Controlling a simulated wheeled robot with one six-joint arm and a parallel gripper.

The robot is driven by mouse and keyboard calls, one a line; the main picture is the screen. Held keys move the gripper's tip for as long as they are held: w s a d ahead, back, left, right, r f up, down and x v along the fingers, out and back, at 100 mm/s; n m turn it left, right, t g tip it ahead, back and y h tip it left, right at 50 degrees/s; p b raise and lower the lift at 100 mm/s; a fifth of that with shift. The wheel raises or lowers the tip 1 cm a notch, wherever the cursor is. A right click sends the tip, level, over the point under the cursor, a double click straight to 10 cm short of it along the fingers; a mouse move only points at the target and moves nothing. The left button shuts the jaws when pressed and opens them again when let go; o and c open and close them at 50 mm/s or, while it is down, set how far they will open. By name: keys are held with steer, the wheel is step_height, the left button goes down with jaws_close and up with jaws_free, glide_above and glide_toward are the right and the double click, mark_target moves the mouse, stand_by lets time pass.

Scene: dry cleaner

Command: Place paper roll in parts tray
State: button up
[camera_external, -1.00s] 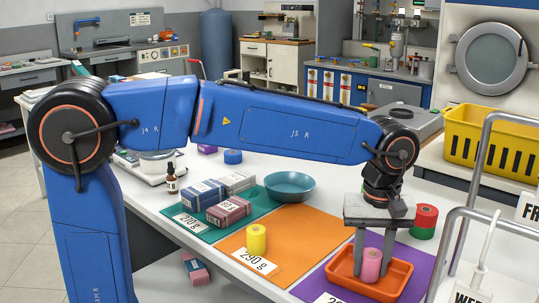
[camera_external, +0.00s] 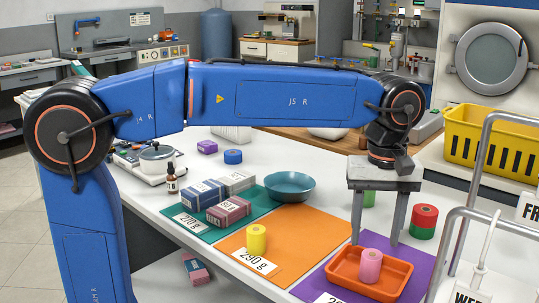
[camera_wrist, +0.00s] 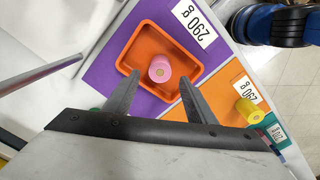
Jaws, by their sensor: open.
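The pink paper roll (camera_external: 370,266) stands upright inside the orange parts tray (camera_external: 398,289), which lies on a purple mat (camera_external: 413,258). My gripper (camera_external: 373,235) is open and empty above the tray, with its fingertips clear of the pink roll. In the wrist view the pink roll (camera_wrist: 160,68) stands in the tray (camera_wrist: 133,47), just beyond my open fingers (camera_wrist: 157,88). A yellow roll (camera_external: 256,239) stands on the orange mat (camera_external: 300,232).
Red and green rolls (camera_external: 425,218) are stacked right of my gripper. A teal bowl (camera_external: 290,187) and boxed packs (camera_external: 229,211) sit on the green mat at left. Metal rails (camera_external: 477,180) and a yellow basket (camera_external: 492,140) stand at right.

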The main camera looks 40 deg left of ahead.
mark_target(372, 254)
step_height(372, 254, up, 4)
steer(key=shift+r, duration=0.25)
stand_by(0.5)
steer(key=s+a+f+m, duration=0.1)
steer(key=s+a+f, duration=0.1)
steer(key=a, duration=0.4)
steer(key=s+a+f+m+t, duration=0.1)
steer(key=s+a+f, duration=0.1)
steer(key=s+a, duration=0.3)
steer(key=s+a+f+m, duration=0.1)
steer(key=s+a+f, duration=0.1)
steer(key=a, duration=0.4)
steer(key=shift+s+a+f+h, duration=0.15)
steer(key=shift+s+a+h, duration=0.05)
steer(key=shift+s, duration=0.25)
steer(key=shift+s+a+f+h, duration=0.1)
steer(key=shift+s+a+h, duration=0.1)
steer(key=shift+s, duration=0.2)
steer(key=s+a+f+m+t, duration=0.3)
steer(key=s+a+f, duration=0.6)
steer(key=f, duration=0.5)
steer(key=shift+s+a+m+t+y, duration=0.2)
steer(key=shift+a+m+t+y, duration=0.3)
steer(key=shift+a, duration=0.6)
